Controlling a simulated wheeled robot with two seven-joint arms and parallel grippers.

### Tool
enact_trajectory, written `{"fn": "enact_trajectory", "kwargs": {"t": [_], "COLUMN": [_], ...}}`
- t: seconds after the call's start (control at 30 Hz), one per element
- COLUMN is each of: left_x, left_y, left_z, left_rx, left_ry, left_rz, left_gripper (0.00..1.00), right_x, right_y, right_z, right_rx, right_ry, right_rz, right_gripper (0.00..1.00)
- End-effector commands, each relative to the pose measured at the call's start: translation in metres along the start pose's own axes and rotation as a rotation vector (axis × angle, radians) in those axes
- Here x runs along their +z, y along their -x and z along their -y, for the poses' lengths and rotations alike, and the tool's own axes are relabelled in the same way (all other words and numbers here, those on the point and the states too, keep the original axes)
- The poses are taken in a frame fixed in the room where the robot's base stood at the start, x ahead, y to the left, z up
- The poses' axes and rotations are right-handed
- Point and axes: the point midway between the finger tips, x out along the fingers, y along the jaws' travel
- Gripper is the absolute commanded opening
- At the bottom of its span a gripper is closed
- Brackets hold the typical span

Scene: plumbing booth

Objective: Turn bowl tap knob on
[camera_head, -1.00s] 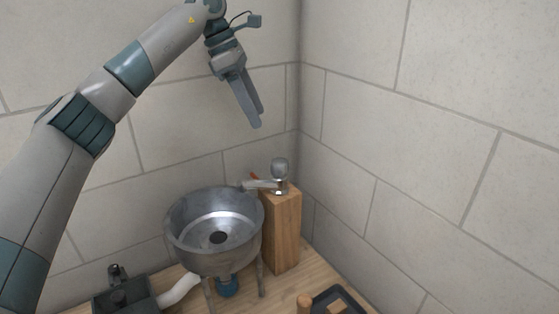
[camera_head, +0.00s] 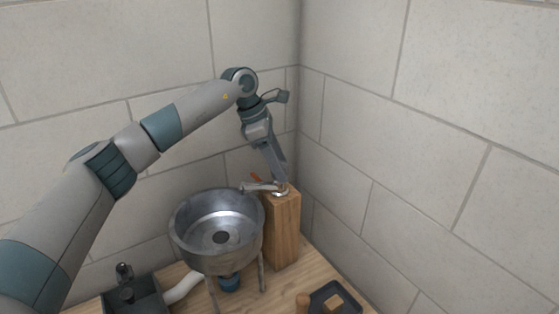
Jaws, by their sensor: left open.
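The bowl tap (camera_head: 262,187) stands on top of a wooden block (camera_head: 284,232), its silver spout pointing left over the rim of the metal bowl (camera_head: 216,229). A small orange part shows just behind the spout. My left gripper (camera_head: 281,180) points down right at the top of the tap, and its fingers hide the round knob. The fingers look close together from this angle, but they are open. I cannot tell whether they touch the knob. My right gripper is not in view.
Tiled walls meet in a corner close behind the tap. A dark box with a small valve (camera_head: 127,292) and a white pipe (camera_head: 184,288) sit left of the bowl. A black tray (camera_head: 336,297) and a wooden handle (camera_head: 303,303) lie at the front right.

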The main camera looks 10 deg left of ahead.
Motion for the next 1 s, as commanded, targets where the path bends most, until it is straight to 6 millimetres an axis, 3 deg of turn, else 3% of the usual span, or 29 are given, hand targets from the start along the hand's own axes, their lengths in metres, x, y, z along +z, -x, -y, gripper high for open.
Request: {"fn": "enact_trajectory", "kwargs": {"t": [0.37,0.4,0.57,1.0], "left_x": [0.000,0.000,0.000,-0.001], "left_y": [-0.005,-0.005,-0.005,-0.007], "left_z": [0.000,0.000,0.000,0.000], "left_rx": [0.001,0.001,0.001,0.020], "left_ry": [0.000,0.000,0.000,0.042], "left_rz": [0.000,0.000,0.000,0.000], "left_gripper": [0.56,0.54,0.15,0.15], "right_x": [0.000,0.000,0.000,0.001], "right_y": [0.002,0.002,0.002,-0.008], "right_z": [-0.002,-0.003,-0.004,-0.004], "right_rx": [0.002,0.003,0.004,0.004], "right_ry": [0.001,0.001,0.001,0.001], "right_rz": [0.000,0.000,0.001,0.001], "right_gripper": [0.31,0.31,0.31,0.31]}}
